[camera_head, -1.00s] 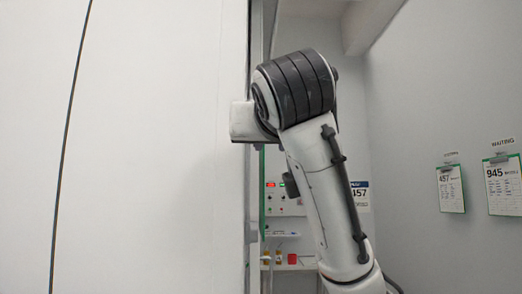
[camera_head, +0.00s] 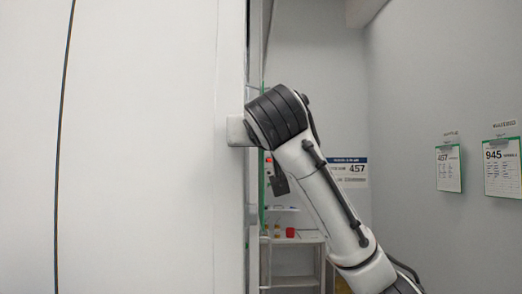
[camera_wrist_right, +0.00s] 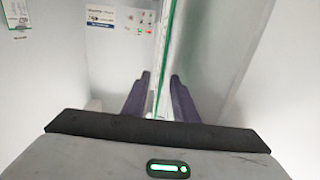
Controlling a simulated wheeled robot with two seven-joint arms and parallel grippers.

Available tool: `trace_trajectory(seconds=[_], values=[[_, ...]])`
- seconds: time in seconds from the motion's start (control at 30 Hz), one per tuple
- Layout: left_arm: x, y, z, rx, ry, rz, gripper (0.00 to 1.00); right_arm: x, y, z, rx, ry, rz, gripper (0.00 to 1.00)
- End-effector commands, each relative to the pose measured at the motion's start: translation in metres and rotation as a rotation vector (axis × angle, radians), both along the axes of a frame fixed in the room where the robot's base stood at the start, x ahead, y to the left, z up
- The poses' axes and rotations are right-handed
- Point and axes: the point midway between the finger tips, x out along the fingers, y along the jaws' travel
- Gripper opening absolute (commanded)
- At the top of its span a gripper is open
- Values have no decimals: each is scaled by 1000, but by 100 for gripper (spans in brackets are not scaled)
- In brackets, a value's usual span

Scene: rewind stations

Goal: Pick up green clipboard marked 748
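No clipboard marked 748 can be read in these frames. Two green-edged clipboards hang on the right wall in the head view: one seems to read 457 (camera_head: 448,168), the other 945 (camera_head: 502,166). Part of a green-edged clipboard (camera_wrist_right: 17,13) shows at the upper left of the right wrist view; its number is unreadable. My right gripper (camera_wrist_right: 159,78) has its two dark fingers apart, one on each side of a thin green-edged upright panel (camera_wrist_right: 164,60). I cannot tell whether they touch it. My left gripper is in neither view.
A large white surface (camera_head: 150,150) fills the left of the head view. Beyond the green edge (camera_head: 261,190) stands a white shelf unit (camera_head: 300,246) with a red item (camera_head: 290,232). A sign reading 457 (camera_head: 352,172) is on the back wall. My right arm blocks the middle.

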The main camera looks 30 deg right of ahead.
Motion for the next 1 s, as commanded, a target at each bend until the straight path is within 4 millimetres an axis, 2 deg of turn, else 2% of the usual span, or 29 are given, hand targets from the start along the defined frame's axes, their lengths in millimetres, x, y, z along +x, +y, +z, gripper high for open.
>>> trace_trajectory(seconds=[0.07, 0.2, 0.57, 0.77, 1.0], values=[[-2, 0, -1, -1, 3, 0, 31, 0, 0, 0, 0, 0, 0, 22], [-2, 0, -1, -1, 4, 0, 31, 0, 0, 0, 0, 0, 0, 0], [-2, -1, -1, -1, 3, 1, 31, -1, 0, 2, -1, -3, 0, 0], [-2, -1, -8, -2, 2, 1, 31, -1, 1, 6, 0, -4, 1, 0], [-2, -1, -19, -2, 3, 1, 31, -21, -32, 5, 1, -5, -3, 0]])
